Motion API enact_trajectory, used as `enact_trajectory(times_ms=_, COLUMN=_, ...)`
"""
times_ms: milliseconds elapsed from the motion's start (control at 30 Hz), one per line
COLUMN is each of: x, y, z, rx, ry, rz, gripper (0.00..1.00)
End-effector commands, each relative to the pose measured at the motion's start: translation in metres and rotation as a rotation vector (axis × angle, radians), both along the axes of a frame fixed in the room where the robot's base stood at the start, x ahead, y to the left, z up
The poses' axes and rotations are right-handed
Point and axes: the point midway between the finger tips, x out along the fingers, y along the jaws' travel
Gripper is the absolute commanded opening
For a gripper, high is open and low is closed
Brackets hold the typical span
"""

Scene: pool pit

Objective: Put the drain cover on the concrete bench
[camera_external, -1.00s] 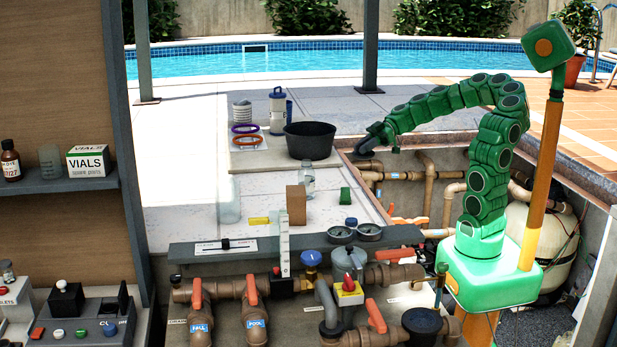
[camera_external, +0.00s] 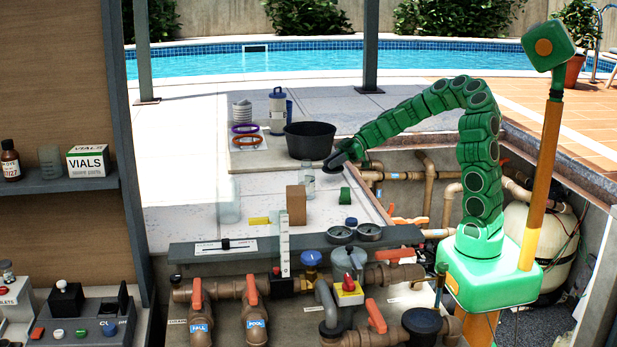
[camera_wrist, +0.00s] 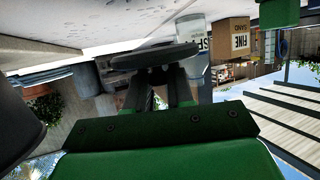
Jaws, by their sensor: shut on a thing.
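The drain cover (camera_external: 333,168) is a dark round disc at the end of my arm, left of the green arm's tip. In the wrist view the drain cover (camera_wrist: 150,57) shows nearly edge-on as a thin dark disc across the fingers. My gripper (camera_external: 341,157) is shut on it; the fingers also show in the wrist view (camera_wrist: 160,88). The concrete bench (camera_external: 335,213) is the pale grey slab below and left of the gripper. The cover appears above the bench's back right edge, beside the black tub; I cannot tell the exact height.
A black tub (camera_external: 309,140) stands just left of the gripper. Pipes (camera_external: 405,176) run in the pit at right. Bare bench lies around the green block.

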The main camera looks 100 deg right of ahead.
Motion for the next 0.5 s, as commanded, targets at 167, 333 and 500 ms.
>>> enact_trajectory(times_ms=167, x=0.006, y=-0.004, z=-0.008, rx=-0.001, ry=0.000, rz=0.000, gripper=0.00)
enact_trajectory(times_ms=333, x=0.008, y=-0.006, z=-0.012, rx=0.000, ry=0.000, rz=0.000, gripper=0.00)
enact_trajectory(times_ms=500, x=0.016, y=-0.012, z=-0.025, rx=0.001, ry=0.003, rz=0.000, gripper=0.00)
